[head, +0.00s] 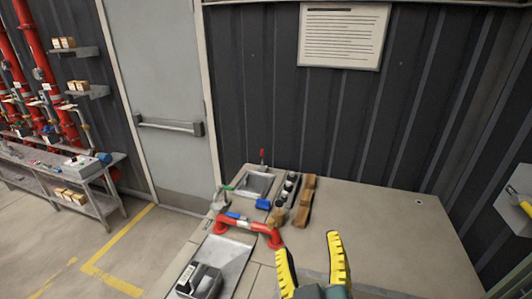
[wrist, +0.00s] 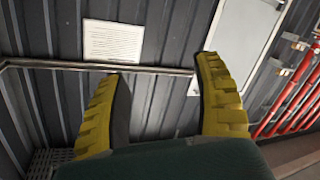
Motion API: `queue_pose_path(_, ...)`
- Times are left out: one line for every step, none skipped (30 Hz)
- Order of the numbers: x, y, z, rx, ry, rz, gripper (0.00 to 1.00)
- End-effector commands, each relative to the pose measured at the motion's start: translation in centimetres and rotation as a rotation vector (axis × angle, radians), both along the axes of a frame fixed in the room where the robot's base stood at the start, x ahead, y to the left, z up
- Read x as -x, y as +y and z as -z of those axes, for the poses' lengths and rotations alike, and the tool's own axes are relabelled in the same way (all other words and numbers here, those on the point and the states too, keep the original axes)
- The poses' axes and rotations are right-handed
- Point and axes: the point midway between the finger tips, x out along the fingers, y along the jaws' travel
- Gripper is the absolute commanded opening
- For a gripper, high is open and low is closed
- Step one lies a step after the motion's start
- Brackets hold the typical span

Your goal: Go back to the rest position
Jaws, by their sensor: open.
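My gripper (head: 312,264) shows at the bottom of the head view, with two yellow ribbed fingers spread apart and nothing between them. It is over the front part of the beige workbench (head: 375,225), to the right of a red pipe piece (head: 248,229). In the wrist view my gripper (wrist: 163,95) is also open and empty, and its fingers point toward the dark ribbed wall (wrist: 165,105). No object touches the fingers in either view.
The bench holds grey trays (head: 222,262), a blue block (head: 263,204), dark round parts (head: 287,188) and brown blocks (head: 304,200). The bench's right side is clear. A grey door (head: 160,85) and a side table (head: 75,172) stand to the left.

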Motion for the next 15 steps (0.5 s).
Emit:
queue_pose_path(1.8,-0.3,-2.9,-0.063,-0.104,0.008,0.67)
queue_pose_path(2.8,-0.2,-4.6,-0.105,-0.167,0.006,0.67)
queue_pose_path(4.3,-0.1,-6.8,-0.164,-0.249,-0.001,0.67)
queue_pose_path(5.4,-0.1,-8.4,-0.212,-0.309,-0.008,0.67)
queue_pose_path(6.6,-0.1,-9.9,-0.263,-0.369,-0.019,0.67)
queue_pose_path(7.8,-0.1,-11.8,-0.358,-0.447,-0.041,0.67)
queue_pose_path(7.7,-0.1,-12.2,-0.438,-0.468,-0.058,0.67)
queue_pose_path(7.6,-0.1,-13.9,-0.475,-0.467,-0.063,0.67)
queue_pose_path(7.6,-0.1,-16.4,-0.466,-0.463,-0.06,0.67)
queue_pose_path(7.6,-0.1,-17.5,-0.466,-0.462,-0.061,0.67)
queue_pose_path(7.6,-0.1,-18.6,-0.466,-0.462,-0.061,0.67)
queue_pose_path(7.5,-0.1,-20.1,-0.468,-0.461,-0.06,0.67)
queue_pose_path(7.5,-0.1,-21.3,-0.469,-0.46,-0.061,0.67)
queue_pose_path(7.5,-0.1,-22.4,-0.47,-0.46,-0.06,0.67)
queue_pose_path(7.5,-0.1,-24.0,-0.471,-0.459,-0.06,0.67)
